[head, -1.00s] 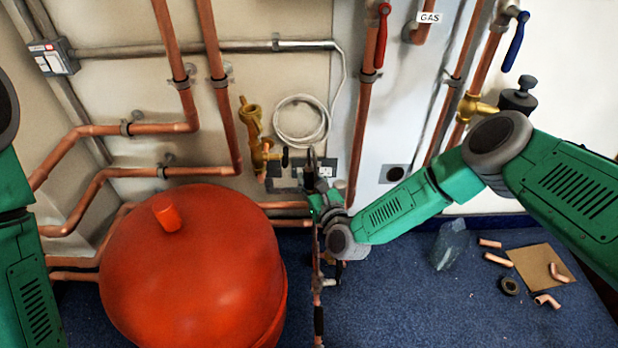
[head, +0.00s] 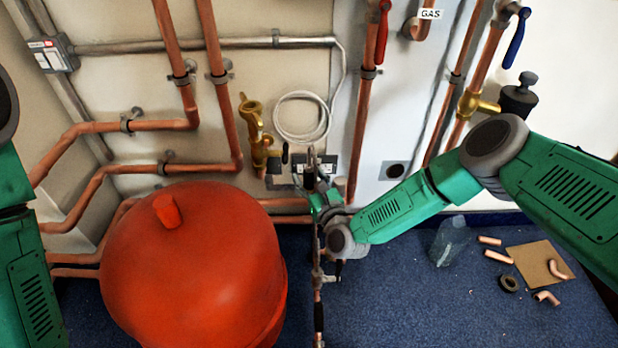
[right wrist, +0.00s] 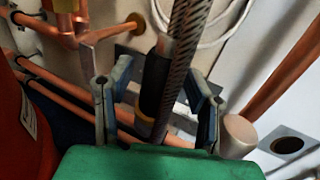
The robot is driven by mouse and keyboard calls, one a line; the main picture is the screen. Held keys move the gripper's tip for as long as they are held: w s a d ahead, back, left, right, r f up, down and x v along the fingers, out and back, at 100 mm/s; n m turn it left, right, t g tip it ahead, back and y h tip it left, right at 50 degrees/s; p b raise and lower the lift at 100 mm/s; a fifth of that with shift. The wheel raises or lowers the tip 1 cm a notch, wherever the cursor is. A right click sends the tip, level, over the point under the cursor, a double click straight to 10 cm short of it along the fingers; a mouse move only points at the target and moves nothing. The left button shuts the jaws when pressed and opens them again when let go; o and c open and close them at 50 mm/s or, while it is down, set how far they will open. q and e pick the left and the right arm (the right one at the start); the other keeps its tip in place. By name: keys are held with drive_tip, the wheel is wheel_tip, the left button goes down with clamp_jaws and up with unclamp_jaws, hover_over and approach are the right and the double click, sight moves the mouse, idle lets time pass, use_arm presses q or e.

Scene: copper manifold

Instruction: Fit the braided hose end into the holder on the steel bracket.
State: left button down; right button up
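In the right wrist view a grey braided hose (right wrist: 189,40) runs steeply down between the two fingers of my right gripper (right wrist: 158,72). A black sleeve with an orange band (right wrist: 152,88) lies right beside the hose. The fingers stand apart, with a gap left of the sleeve; the right fingertip looks close to the hose. In the head view my right gripper (head: 317,186) is in front of the wall sockets, small and partly hidden by its wrist. A flat grey metal piece (right wrist: 110,32), perhaps the bracket, shows at upper left. I cannot make out the holder. My left gripper is out of frame.
A large red tank (head: 190,265) stands left of my right arm. Copper pipes (head: 222,110) and a brass valve (head: 254,130) are on the wall, with a coiled white cable (head: 302,118).

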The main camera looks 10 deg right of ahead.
drive_tip(key=s+d, duration=0.2)
drive_tip(key=s, duration=0.9)
drive_tip(key=shift+s+d, duration=0.15)
drive_tip(key=shift+s, duration=0.25)
